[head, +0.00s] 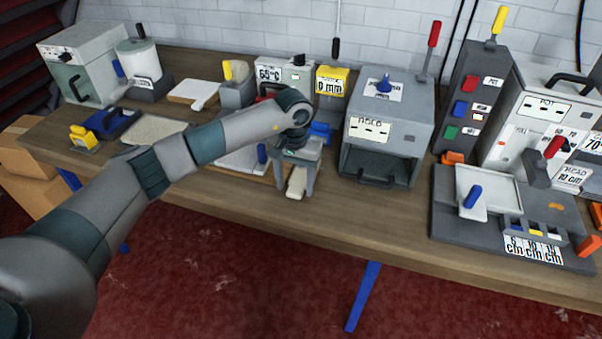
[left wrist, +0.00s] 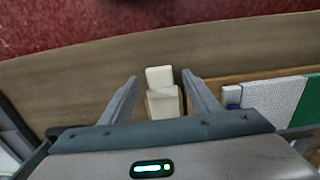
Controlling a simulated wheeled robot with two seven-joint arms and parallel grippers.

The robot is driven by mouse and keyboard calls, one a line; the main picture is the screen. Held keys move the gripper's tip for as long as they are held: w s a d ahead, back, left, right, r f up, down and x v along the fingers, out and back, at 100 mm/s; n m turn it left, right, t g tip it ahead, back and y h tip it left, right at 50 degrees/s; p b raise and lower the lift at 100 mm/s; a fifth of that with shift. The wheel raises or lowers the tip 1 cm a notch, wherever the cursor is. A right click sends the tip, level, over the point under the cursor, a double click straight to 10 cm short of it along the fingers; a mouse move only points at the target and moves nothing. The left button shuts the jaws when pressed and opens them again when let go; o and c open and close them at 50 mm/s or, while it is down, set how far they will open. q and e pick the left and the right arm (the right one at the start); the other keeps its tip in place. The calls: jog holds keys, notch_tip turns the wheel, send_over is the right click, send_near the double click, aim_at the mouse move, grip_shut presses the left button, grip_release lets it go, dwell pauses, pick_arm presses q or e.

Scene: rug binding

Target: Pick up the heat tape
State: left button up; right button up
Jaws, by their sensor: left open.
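A small cream-white piece (head: 296,181), which looks like the heat tape, lies on the wooden table below my left gripper. My left gripper (head: 294,190) is open and points down, with one finger on each side of this piece. In the left wrist view the cream-white piece (left wrist: 162,102) shows as two joined blocks between the spread fingers (left wrist: 160,80), with a gap on either side. Its near part is hidden by the gripper body. My right gripper is not in view.
A board with a pale sheet (head: 240,160) lies left of the gripper; a white mesh and green strip (left wrist: 275,100) shows there in the wrist view. A grey open-fronted box machine (head: 388,130) stands close on the right. The table's front edge (head: 330,232) is clear.

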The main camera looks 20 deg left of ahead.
pick_arm(q)
jog(key=shift+f, duration=0.65)
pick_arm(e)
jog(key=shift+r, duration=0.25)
pick_arm(q)
jog(key=c, duration=1.1)
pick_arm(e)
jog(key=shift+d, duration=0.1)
pick_arm(q)
jog(key=shift+r, duration=0.1)
jog(key=shift+c, duration=0.2)
